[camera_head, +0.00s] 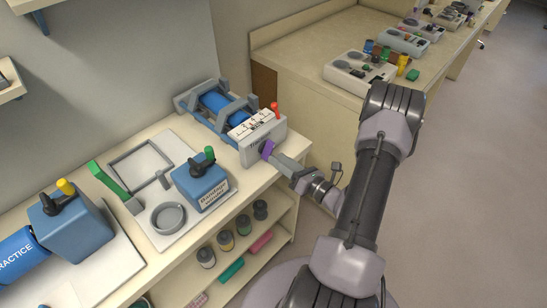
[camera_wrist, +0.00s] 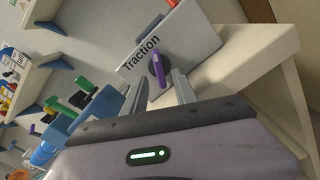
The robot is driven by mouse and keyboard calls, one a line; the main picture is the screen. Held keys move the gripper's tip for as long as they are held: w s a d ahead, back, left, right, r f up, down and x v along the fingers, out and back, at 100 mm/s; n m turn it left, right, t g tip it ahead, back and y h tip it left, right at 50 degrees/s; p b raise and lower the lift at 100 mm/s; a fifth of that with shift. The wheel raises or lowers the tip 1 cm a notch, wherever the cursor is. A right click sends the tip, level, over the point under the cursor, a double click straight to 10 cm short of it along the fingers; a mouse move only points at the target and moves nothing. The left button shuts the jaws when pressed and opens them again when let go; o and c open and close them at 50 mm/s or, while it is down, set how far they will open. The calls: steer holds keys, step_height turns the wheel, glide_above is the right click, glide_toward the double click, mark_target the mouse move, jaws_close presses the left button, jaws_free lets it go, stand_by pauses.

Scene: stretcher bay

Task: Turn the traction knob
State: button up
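The traction knob is a purple lever on a dark round base. It shows in the wrist view (camera_wrist: 157,68) on the front of a white box (camera_wrist: 180,42) lettered "Traction". In the head view the knob (camera_head: 267,149) is a small purple patch on the front of the white box (camera_head: 256,136), partly hidden by my gripper. My gripper (camera_head: 277,157) points at it. In the wrist view the gripper (camera_wrist: 157,82) has its fingers apart, one to each side of the knob. I see no contact, and how deep the knob sits between the tips is hard to tell.
A red lever (camera_head: 275,108) rises from the box top, and a blue cylinder in a grey frame (camera_head: 215,103) stands behind. Left on the bench (camera_head: 262,186) are a blue box with a green-tipped lever (camera_head: 201,182) and a grey ring (camera_head: 167,218). The floor (camera_head: 480,170) at right is clear.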

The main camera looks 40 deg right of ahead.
mark_target(267, 150)
steer(key=shift+w+a, duration=0.1)
steer(key=shift+w, duration=1.5)
jaws_close()
